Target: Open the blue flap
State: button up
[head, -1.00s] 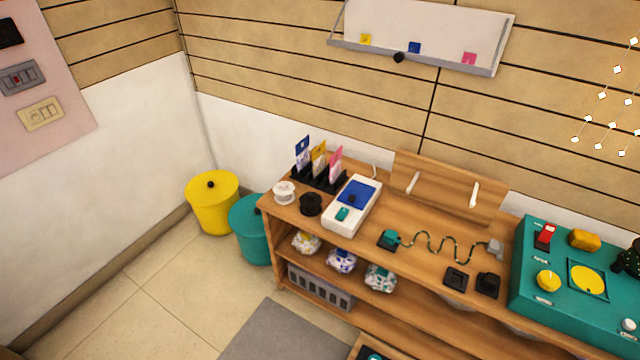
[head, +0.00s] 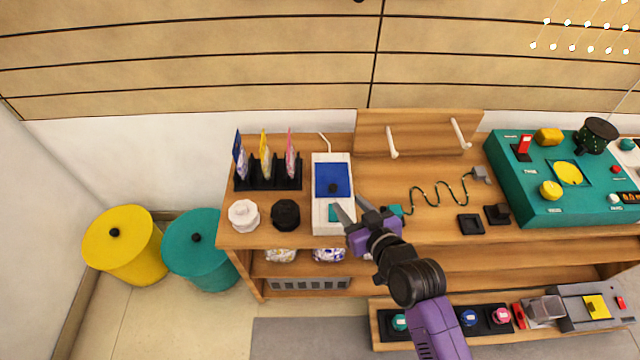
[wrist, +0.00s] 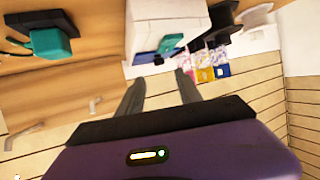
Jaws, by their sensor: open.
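The blue flap (head: 333,174) lies shut on top of a white box (head: 321,222) on the wooden bench, with a small black knob (head: 333,188) near its front edge. A teal button (head: 334,212) sits on the box in front of the flap. My gripper (head: 352,203) is open and empty, with its fingers over the front right side of the box, just right of the button. I cannot tell whether the fingers touch the box.
A black rack (head: 268,185) with coloured packets stands left of the box. A white spool (head: 243,215) and a black spool (head: 286,214) are in front of it. A teal plug (head: 396,210) with a wavy cable lies to the right, and a teal console (head: 510,190) farther right.

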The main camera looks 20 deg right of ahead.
aim_at(334, 187)
jog(key=x, duration=0.7)
jog(key=shift+w+f+b, duration=0.1)
jog(key=shift+w+b, duration=0.2)
grip_shut()
dwell(1.2)
